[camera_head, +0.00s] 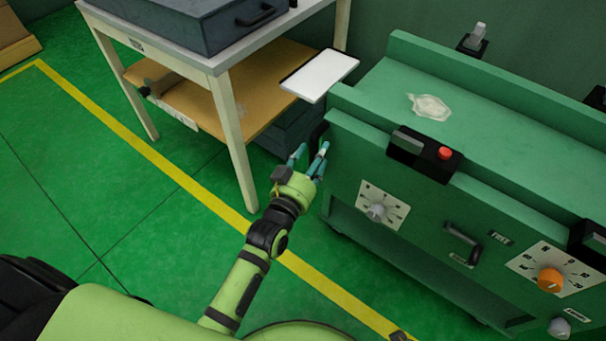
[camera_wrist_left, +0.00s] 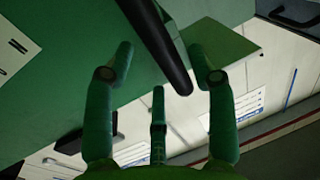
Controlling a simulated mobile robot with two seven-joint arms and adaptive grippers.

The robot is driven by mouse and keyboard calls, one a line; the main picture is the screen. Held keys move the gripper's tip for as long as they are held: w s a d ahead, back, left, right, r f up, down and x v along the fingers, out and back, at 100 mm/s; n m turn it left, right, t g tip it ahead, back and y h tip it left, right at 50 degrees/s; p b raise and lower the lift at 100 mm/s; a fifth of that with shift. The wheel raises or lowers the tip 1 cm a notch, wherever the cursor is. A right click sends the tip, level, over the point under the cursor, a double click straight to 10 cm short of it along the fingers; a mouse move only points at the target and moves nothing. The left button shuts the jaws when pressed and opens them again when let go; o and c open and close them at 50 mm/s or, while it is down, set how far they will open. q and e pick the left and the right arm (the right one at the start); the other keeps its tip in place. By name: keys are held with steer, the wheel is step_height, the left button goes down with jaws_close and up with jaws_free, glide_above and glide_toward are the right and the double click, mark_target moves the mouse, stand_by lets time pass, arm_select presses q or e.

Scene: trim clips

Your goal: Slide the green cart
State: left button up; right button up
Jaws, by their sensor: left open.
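The green cart (camera_head: 480,120) fills the right side of the head view, with knobs, dials and a small dark handle on its front. Its front panel also shows at the left of the wrist view (camera_wrist_left: 60,70). My left gripper (camera_head: 311,151) is open at the cart's left end, its fingers pointing up toward the corner. A black bar handle (camera_wrist_left: 160,42) shows between the fingertips in the left wrist view. The fingers are apart, and I cannot tell whether they touch the bar. My right gripper is not in view.
A white table (camera_head: 236,120) with a lower wooden shelf and a dark blue case (camera_head: 200,22) stands left of the cart. A white tray (camera_head: 320,75) lies between the table and cart. A yellow floor line (camera_head: 150,150) crosses the open green floor.

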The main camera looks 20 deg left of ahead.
arm_select(q)
steer(key=s+a, duration=0.1)
steer(key=s, duration=0.9)
steer(key=shift+a, duration=0.2)
